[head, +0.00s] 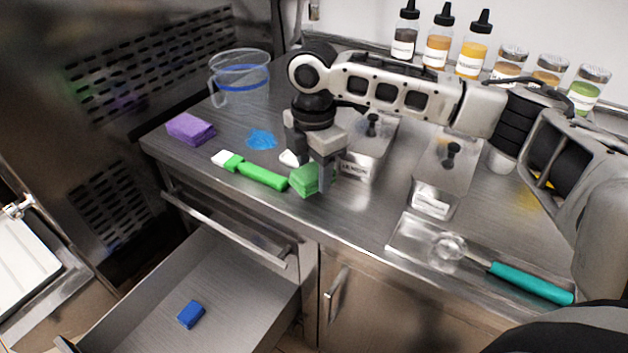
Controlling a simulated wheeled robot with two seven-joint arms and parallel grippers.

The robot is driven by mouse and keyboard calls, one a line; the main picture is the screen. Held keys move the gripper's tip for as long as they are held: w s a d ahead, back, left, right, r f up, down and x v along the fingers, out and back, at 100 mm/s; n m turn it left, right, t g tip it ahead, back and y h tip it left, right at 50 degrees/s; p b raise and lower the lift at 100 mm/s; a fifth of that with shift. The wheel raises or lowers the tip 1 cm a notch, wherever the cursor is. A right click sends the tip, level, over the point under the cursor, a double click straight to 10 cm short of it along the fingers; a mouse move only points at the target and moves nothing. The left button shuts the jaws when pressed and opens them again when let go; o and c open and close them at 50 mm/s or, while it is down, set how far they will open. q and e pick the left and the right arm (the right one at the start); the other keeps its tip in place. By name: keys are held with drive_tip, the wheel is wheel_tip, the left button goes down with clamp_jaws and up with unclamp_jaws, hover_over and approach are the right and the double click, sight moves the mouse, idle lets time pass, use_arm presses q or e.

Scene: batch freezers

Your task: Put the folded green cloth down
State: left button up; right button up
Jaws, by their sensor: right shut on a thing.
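The folded green cloth (305,180) is at the front part of the steel counter, in the head view. My right gripper (313,172) points down over it and is shut on it, with one finger in front on the right side. The cloth is low, at about counter height; I cannot tell whether it touches the surface. Part of it is hidden behind the finger. My left gripper is not in view.
A purple block (190,129), a blue spill (261,139) and a clear jug (240,82) are further left. Lidded steel pans (432,203) stand right. An open drawer (240,290) below holds a blue block (190,314).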

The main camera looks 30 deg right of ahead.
sight(314, 171)
drive_tip(key=shift+f, duration=1.55)
drive_tip(key=shift+f+p, duration=0.1)
drive_tip(key=shift+p, duration=0.2)
drive_tip(key=o, duration=1)
wheel_tip(314, 171, up, 12)
drive_tip(key=shift+r+b, duration=0.15)
drive_tip(key=shift+b, duration=0.15)
drive_tip(key=shift+s, duration=0.1)
